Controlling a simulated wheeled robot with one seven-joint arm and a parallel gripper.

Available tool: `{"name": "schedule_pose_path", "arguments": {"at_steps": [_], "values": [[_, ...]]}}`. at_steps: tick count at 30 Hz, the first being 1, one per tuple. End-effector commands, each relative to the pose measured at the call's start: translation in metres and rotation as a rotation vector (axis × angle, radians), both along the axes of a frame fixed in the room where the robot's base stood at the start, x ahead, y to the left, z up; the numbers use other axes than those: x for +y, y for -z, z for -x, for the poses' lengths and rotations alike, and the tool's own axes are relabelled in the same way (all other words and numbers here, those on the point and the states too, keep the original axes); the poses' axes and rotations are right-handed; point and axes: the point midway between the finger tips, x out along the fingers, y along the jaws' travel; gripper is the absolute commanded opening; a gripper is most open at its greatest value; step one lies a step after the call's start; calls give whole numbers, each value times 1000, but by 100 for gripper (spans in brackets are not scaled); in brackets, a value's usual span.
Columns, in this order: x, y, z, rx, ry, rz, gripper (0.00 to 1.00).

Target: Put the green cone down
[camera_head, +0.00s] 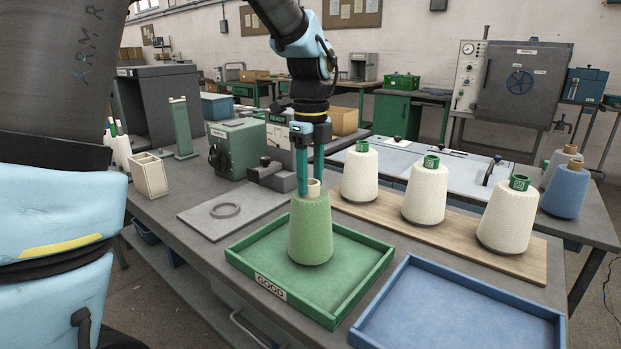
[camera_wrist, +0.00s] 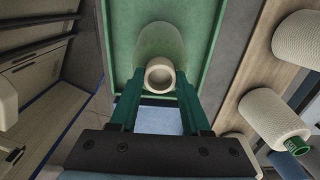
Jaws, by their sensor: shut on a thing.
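The green cone (camera_head: 311,229) is upright over the green tray marked GOOD (camera_head: 376,275). Its base shows inside the tray's walls; I cannot tell for sure whether it touches the tray floor. My gripper (camera_head: 311,190) comes from above and is shut on the pale tube at the cone's top. In the wrist view, my gripper's two green fingers (camera_wrist: 160,88) stand either side of the tube's round pale mouth. The green cone (camera_wrist: 160,42) shows beyond it, with the green tray (camera_wrist: 212,50) around it.
A blue tray (camera_head: 465,310) lies at the front right, empty. White cones with green tops (camera_head: 424,193) stand on a wooden board (camera_head: 450,232) to the right. A grey plate with a ring (camera_head: 226,210) is to the left. Grey and green machines stand behind.

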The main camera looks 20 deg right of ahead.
Motion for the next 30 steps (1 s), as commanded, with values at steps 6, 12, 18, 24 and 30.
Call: {"name": "schedule_pose_path", "arguments": {"at_steps": [6, 12, 18, 24, 30], "values": [[0, 4, -1, -2, -1, 2, 0], [0, 7, 0, -2, -1, 1, 0], [0, 7, 0, -1, -1, 0, 67], [0, 6, 0, -1, -1, 0, 77], [0, 2, 0, -2, -1, 2, 77]]}}
